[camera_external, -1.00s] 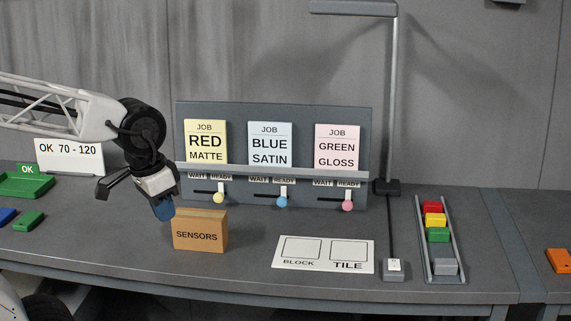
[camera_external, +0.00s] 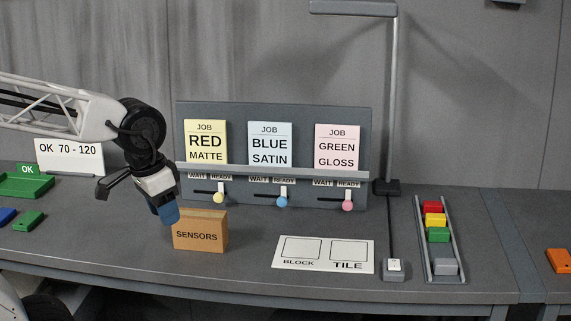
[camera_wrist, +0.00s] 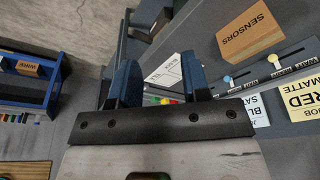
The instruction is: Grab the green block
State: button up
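A green block (camera_external: 438,235) sits in a narrow rack (camera_external: 457,247) at the right of the bench, between a yellow block (camera_external: 435,220) and a grey block (camera_external: 445,266). A red block (camera_external: 432,207) is at the rack's far end. A flat green piece with a hole (camera_external: 28,221) lies at the far left. My gripper (camera_external: 165,214) is left of the sensors box, far from the rack. In the wrist view my gripper (camera_wrist: 160,64) has its two blue fingers apart with nothing held. Small coloured blocks show in the distance between them, partly hidden.
The sensors box (camera_external: 200,235) stands close to my gripper. Behind it is a job board (camera_external: 350,125) with sliders. A white block/tile card (camera_external: 322,264) lies mid-bench. A lamp post (camera_external: 393,110) stands left of the rack. A green tray (camera_external: 25,184) is at the left.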

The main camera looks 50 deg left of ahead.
jog(key=o, duration=0.4)
jog(key=shift+w, duration=0.1)
jog(key=w+d+n+h, duration=0.3)
jog(key=w+d+n, duration=0.1)
jog(key=w, duration=0.6)
jog(key=w+d+n+t+h, duration=0.1)
jog(key=w+d+n+h, duration=0.2)
jog(key=w, duration=0.8)
jog(key=w+d+n+h, duration=0.2)
jog(key=w+d+n, duration=0.25)
jog(key=w, duration=0.55)
jog(key=w+f+n+t+h, duration=0.1)
jog(key=w+f+n, duration=0.2)
jog(key=w, duration=0.3)
jog(key=w+d+f+n+t, duration=0.1)
jog(key=w+f+n, duration=0.1)
jog(key=w, duration=0.4)
jog(key=w+f+n+t+h, duration=0.1)
jog(key=w+f+n, duration=0.2)
jog(key=w, duration=0.2)
jog(key=n+t, duration=0.3)
jog(key=n, duration=0.5)
send_near(439, 235)
jog(key=w, duration=0.1)
jog(key=w+d, duration=0.1)
jog(key=w, duration=0.1)
jog(key=shift+y, duration=0.3)
